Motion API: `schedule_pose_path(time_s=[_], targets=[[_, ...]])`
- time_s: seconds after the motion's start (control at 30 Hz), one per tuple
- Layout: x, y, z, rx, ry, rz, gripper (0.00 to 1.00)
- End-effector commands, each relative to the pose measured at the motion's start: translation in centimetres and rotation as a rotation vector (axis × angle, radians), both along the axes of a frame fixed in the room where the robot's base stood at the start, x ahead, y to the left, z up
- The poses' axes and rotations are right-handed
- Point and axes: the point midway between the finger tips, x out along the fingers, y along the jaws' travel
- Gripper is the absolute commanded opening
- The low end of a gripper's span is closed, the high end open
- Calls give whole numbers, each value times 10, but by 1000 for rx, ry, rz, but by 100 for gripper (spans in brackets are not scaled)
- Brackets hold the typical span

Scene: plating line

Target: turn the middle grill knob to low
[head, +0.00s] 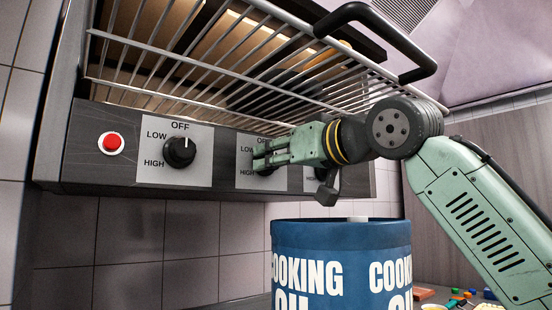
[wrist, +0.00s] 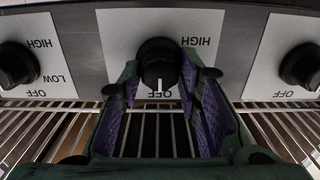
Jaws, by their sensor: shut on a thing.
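The middle grill knob (wrist: 158,58) is black and round on a white label plate (wrist: 118,28). In the wrist view, which is upside down, its white pointer mark faces the OFF print. In the head view the middle knob (head: 265,171) is mostly hidden behind my gripper (head: 258,156). My gripper (wrist: 160,74) has its purple-padded fingers on either side of the knob and is shut on it. The LOW print of this plate is partly covered in the head view and hidden in the wrist view.
The left knob (head: 180,152) points at OFF, beside a red button (head: 111,143). The right knob (head: 321,172) is partly hidden by my gripper. A wire rack (head: 230,75) juts out just above. A blue cooking oil drum (head: 340,262) stands below my wrist.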

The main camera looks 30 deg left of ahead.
Motion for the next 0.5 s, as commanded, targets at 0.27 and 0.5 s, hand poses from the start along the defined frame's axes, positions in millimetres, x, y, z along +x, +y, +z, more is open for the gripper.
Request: schedule_pose_path(time_s=[0.27,0.5], targets=[[0,1,1,-9,-25,3,3],[0,1,4,-47,-136,3,3]])
